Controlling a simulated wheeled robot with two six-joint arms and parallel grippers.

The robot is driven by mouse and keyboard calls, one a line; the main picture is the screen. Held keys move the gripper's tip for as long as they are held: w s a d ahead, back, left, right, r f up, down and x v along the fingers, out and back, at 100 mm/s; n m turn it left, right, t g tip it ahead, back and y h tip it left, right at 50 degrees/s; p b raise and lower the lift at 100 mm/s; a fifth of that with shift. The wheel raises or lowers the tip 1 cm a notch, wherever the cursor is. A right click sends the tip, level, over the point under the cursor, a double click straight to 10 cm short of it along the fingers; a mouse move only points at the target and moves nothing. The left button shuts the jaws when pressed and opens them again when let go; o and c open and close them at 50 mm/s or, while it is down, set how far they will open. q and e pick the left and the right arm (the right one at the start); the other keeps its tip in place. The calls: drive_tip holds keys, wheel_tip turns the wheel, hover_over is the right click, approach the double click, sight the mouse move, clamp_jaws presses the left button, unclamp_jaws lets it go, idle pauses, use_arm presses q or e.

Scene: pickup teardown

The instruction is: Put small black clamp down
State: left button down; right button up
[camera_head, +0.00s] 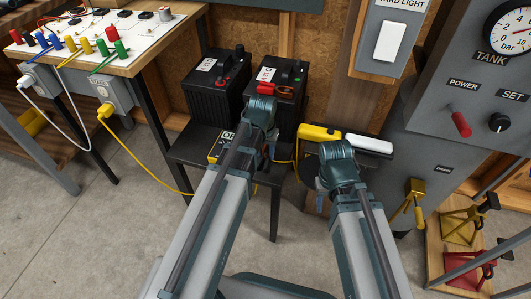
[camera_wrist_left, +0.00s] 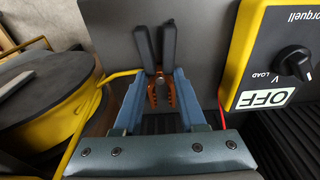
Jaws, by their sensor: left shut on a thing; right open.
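The small black clamp (camera_wrist_left: 169,45) shows in the left wrist view, with two black handles pointing up and copper-coloured jaws. My left gripper (camera_wrist_left: 160,88) is shut on it, with a blue finger on either side of the jaws. In the head view my left gripper (camera_head: 268,145) is low in front of the right black battery, over the dark stand; I cannot make out the clamp there. My right gripper (camera_head: 325,185) is open, to the right of the stand; its fingertips are mostly hidden by its own wrist.
Two black batteries (camera_head: 212,97) stand on the dark stand (camera_head: 190,150); a red clamp (camera_head: 268,89) is on the right one. A yellow box with an OFF label (camera_wrist_left: 262,98) is close right of my left gripper.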

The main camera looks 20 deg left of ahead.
use_arm(q)
drive_tip(key=shift+c, duration=2.4)
unclamp_jaws()
wheel_tip(320, 180, up, 12)
drive_tip(key=s+p, duration=0.1)
drive_tip(key=p, duration=1.1)
drive_tip(key=shift+s, duration=0.25)
use_arm(e)
wheel_tip(320, 180, up, 12)
drive_tip(key=shift+s+a, duration=0.1)
drive_tip(key=shift+s, duration=0.05)
